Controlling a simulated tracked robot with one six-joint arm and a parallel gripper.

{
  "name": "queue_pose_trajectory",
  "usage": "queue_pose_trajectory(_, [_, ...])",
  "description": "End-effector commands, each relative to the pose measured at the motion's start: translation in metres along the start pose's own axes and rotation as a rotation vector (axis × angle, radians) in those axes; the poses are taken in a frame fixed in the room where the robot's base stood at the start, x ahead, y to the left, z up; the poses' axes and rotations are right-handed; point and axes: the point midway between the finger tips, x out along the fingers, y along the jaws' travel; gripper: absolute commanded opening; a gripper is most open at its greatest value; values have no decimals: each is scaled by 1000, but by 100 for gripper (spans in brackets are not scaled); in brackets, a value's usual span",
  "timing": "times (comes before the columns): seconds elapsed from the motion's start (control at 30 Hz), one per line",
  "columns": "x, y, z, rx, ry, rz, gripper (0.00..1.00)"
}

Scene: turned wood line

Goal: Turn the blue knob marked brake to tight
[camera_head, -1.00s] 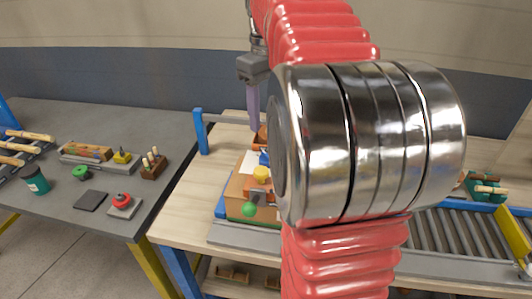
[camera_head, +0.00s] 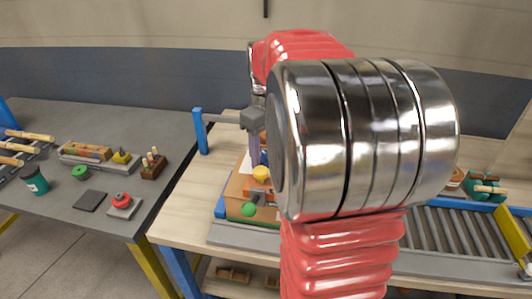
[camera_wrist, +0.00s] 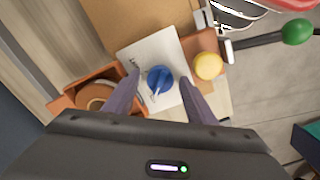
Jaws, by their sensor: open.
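The blue knob (camera_wrist: 160,79) sits on a white plate (camera_wrist: 150,48) in the wrist view, with dark marks beside it too small to read. A pale pointer on the knob points to the lower left. My gripper (camera_wrist: 160,84) is open, with one purple finger on each side of the knob and a visible gap to it. In the head view my gripper (camera_head: 254,150) is low over the fixture, and a small part of the blue knob (camera_head: 264,157) shows beside the fingers. My silver and red arm hides the fixture's right side.
A yellow knob (camera_wrist: 208,65) and a green-ended lever (camera_wrist: 297,32) are close to the right of the plate. An orange box (camera_wrist: 98,92) with a round brown part lies left. A blue post (camera_head: 201,131) stands left of the fixture. A roller conveyor (camera_head: 450,228) runs right.

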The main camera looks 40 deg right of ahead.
Motion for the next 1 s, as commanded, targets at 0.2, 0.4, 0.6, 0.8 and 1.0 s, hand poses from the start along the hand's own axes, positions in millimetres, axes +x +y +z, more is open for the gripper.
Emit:
queue_pose_trajectory(0.2, [0, 0, 0, 0, 0, 0, 51])
queue_pose_trajectory(0.4, [0, 0, 0, 0, 0, 0, 37])
queue_pose_trajectory(0.6, [0, 0, 0, 0, 0, 0, 23])
queue_pose_trajectory(0.8, [0, 0, 0, 0, 0, 0, 10])
queue_pose_trajectory(1.0, [0, 0, 0, 9, 0, 1, 10])
